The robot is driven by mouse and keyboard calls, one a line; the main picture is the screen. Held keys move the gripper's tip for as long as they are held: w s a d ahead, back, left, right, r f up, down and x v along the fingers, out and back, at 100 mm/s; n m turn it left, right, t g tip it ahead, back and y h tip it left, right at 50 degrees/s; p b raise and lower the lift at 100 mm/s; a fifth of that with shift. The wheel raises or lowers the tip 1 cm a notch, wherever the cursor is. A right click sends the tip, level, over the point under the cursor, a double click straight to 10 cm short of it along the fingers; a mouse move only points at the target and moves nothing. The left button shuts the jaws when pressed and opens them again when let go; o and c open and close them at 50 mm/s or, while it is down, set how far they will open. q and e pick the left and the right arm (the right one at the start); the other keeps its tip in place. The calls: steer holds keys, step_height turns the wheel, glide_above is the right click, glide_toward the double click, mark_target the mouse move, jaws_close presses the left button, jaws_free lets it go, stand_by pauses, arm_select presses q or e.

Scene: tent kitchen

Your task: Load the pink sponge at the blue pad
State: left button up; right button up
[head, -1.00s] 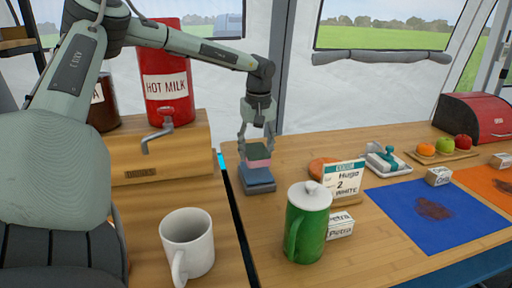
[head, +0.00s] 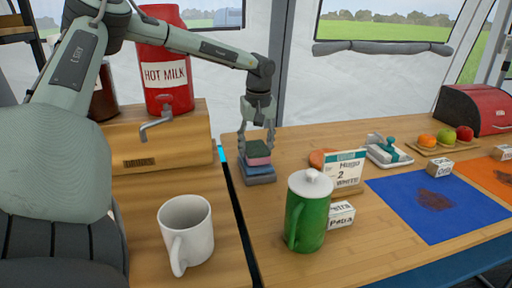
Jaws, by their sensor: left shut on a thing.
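The pink sponge (head: 258,160) has a dark green top and sits in the fingers of my left gripper (head: 257,142), which is shut on it. Directly below is a blue block with a grey base (head: 260,177) on the wooden table; I cannot tell whether the sponge touches it. The blue pad (head: 400,206) lies flat on the table at the right, with a brown stain (head: 434,197) on it. My left gripper is well to the left of the pad. My right gripper is not in view.
A green lidded jug (head: 306,218), a Hugo order card (head: 344,172) and a small white Petra box (head: 341,214) stand between sponge and pad. A butter dish (head: 388,150) and fruit tray (head: 446,150) are behind. A white mug (head: 187,233) stands at left.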

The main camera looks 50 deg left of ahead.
mark_target(255, 146)
arm_select(q)
steer(key=shift+f+b, duration=0.7)
steer(key=shift+f, duration=0.1)
stand_by(1.0)
steer(key=shift+s+f, duration=0.1)
stand_by(1.2)
steer(key=shift+r+p, duration=1.75)
steer(key=shift+r, duration=1.85)
